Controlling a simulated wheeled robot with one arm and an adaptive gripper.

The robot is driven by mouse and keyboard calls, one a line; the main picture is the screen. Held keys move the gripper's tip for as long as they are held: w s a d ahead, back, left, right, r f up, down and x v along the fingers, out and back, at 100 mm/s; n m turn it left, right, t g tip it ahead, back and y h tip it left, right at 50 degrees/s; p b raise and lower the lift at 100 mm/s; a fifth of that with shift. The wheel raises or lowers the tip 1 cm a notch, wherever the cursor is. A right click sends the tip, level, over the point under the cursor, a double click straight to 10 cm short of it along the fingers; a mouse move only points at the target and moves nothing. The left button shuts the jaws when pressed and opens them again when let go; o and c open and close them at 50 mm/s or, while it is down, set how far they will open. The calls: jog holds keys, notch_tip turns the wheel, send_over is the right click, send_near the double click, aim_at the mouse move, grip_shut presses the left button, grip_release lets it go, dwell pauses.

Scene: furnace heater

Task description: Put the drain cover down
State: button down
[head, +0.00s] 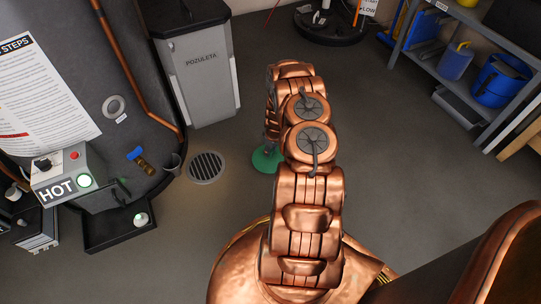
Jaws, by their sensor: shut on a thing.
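The drain cover (265,159) is a round green disc, low over the floor near the middle of the head view. My copper arm hides its right part. I cannot tell whether it touches the floor. My gripper (270,141) is mostly hidden behind the arm links. It points down and is shut on the drain cover from above. A round slotted metal floor drain (206,167) lies in the floor just left of the cover, uncovered and apart from it.
A heater (70,75) with a control box (68,172) and a black tray (115,230) stands at the left. A grey bin (209,85) stands behind the drain. Shelves (470,70) line the right. The floor (400,160) right of my arm is clear.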

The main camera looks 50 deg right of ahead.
aim_at(271, 154)
notch_tip(271, 154, down, 3)
jog(key=shift+f+b, duration=0.1)
jog(key=shift+b, duration=0.55)
jog(key=shift+r, duration=0.2)
jog(key=c, duration=0.7)
grip_release()
jog(key=shift+f, duration=0.1)
